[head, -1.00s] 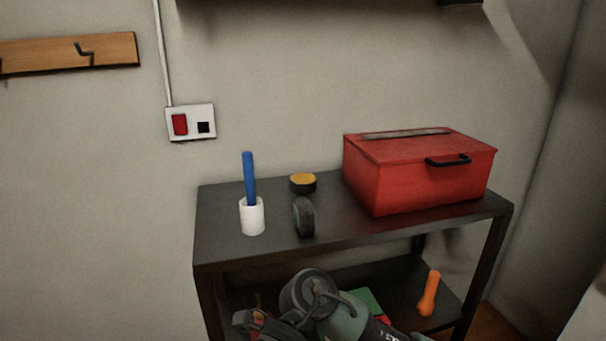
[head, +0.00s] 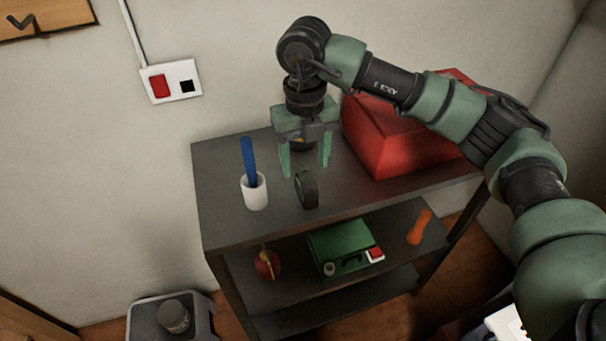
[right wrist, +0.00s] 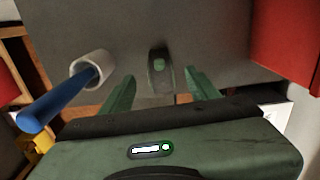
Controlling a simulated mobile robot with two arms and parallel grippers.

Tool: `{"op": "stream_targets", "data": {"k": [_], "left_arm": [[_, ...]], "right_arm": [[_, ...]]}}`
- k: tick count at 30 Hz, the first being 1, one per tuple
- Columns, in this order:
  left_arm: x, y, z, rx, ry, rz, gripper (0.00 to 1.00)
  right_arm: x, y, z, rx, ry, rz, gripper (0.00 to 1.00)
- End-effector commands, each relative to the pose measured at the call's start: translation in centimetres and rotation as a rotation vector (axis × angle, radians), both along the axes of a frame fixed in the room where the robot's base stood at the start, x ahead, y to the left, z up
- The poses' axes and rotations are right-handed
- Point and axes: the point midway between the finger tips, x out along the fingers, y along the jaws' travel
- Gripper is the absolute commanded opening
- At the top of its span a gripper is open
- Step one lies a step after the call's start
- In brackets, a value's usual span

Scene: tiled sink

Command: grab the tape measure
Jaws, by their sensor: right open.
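The tape measure appears to be the dark, rounded item (head: 307,188) standing on edge on the shelf's top board. It shows in the right wrist view too (right wrist: 160,70), with a green mark on it. My right gripper (head: 305,170) points down just above and behind it in the head view, fingers spread. In the right wrist view, the item lies between and beyond the open fingertips (right wrist: 160,80). I see nothing held. My left gripper is out of view.
A white cup (head: 255,192) with a blue stick (head: 248,160) stands left of the item. A red toolbox (head: 400,140) stands to the right, partly behind my arm. A yellow-topped black disc is mostly hidden behind my gripper. Lower boards hold a green case (head: 340,245) and an orange tool (head: 419,227).

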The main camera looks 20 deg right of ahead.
Motion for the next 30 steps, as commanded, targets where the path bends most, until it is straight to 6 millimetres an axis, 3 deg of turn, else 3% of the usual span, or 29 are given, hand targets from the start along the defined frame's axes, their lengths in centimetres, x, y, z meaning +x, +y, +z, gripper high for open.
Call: {"op": "stream_targets", "data": {"k": [13,22,23,28,29,30], "left_arm": [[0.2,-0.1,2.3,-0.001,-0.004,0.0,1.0],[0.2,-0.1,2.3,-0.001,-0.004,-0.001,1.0],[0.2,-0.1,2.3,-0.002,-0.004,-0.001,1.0],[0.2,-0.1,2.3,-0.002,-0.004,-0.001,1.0],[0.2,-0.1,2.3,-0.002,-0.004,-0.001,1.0],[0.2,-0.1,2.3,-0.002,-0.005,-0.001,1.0]], "right_arm": [[-1.0,-0.1,-5.7,0.003,0.003,0.003,0.6],[-1.0,-0.1,-6.4,0.004,0.001,0.004,0.6],[-1.0,-0.1,-6.4,0.004,0.001,0.004,0.55],[-1.0,-0.1,-6.4,0.004,0.001,0.004,0.07],[-1.0,-0.1,-6.4,0.004,0.001,0.004,0.0],[-1.0,-0.1,-6.4,0.004,0.001,0.004,0.0]]}}
